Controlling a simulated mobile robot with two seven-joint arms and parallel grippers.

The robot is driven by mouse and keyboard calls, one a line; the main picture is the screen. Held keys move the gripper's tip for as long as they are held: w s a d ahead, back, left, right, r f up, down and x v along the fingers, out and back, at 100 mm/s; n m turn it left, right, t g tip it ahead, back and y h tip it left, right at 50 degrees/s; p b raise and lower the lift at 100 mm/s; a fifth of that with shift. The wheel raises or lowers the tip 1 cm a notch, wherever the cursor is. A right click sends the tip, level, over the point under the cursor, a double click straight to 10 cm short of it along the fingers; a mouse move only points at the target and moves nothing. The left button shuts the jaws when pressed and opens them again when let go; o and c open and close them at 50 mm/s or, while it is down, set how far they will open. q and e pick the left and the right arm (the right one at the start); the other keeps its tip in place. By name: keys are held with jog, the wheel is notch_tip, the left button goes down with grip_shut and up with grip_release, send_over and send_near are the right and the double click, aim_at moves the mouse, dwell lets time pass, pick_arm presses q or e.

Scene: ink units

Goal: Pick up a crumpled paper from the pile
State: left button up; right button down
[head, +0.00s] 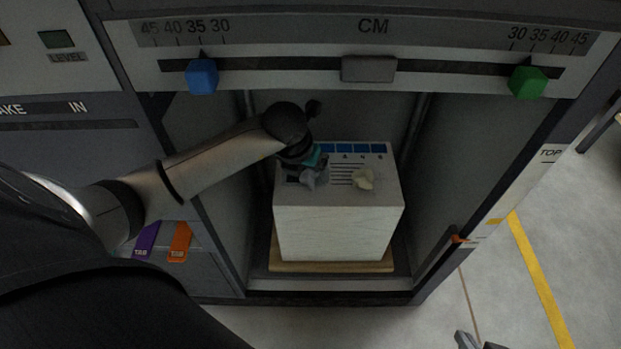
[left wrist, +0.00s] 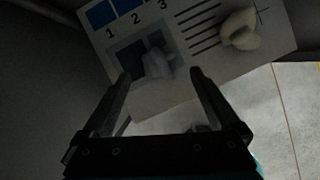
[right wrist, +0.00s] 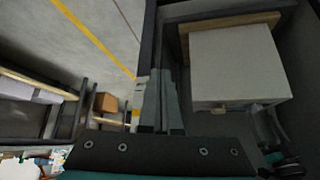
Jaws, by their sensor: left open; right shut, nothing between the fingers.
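A pile of white paper (head: 335,230) with a printed top sheet stands inside the open cabinet bay. A grey crumpled paper (left wrist: 158,64) lies on a dark printed square of that sheet. A cream crumpled paper (head: 363,179) lies to its right, also seen in the left wrist view (left wrist: 240,30). My left gripper (left wrist: 159,76) is open above the pile, with the grey paper showing between its fingertips; contact cannot be told. In the head view it partly hides the grey paper (head: 314,181). My right gripper (right wrist: 163,75) is shut and empty, away from the pile (right wrist: 240,65).
The pile rests on a wooden board (head: 330,266). Bay walls stand close on both sides. Above is a scale rail with a blue slider (head: 202,76), a grey block (head: 369,68) and a green slider (head: 527,82). Open floor (head: 560,225) lies to the right.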

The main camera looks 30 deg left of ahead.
aim_at(309, 176)
pick_arm(q)
jog(key=shift+w+f+b, duration=0.3)
jog(key=shift+f+b, duration=0.1)
jog(key=shift+f, duration=0.25)
jog(key=shift+w+f+b, duration=0.25)
jog(key=shift+f+b, duration=0.15)
jog(key=shift+f, duration=0.25)
jog(key=shift+w+f, duration=0.1)
jog(key=shift+f, duration=0.1)
pick_arm(e)
jog(key=shift+w+a+r+t+y, duration=0.1)
jog(key=shift+w+a+t+y, duration=0.3)
jog(key=shift+a+t, duration=0.3)
jog(key=shift+w+a+t+y, duration=0.35)
jog(key=shift+w+a+t, duration=0.15)
jog(key=shift+a, duration=0.3)
jog(key=shift+w+a+r+t+y, duration=0.1)
jog(key=shift+w+a+t+y, duration=0.3)
jog(key=shift+a+t, duration=0.3)
pick_arm(q)
jog(key=shift+c, duration=0.3)
jog(key=c, duration=1.4)
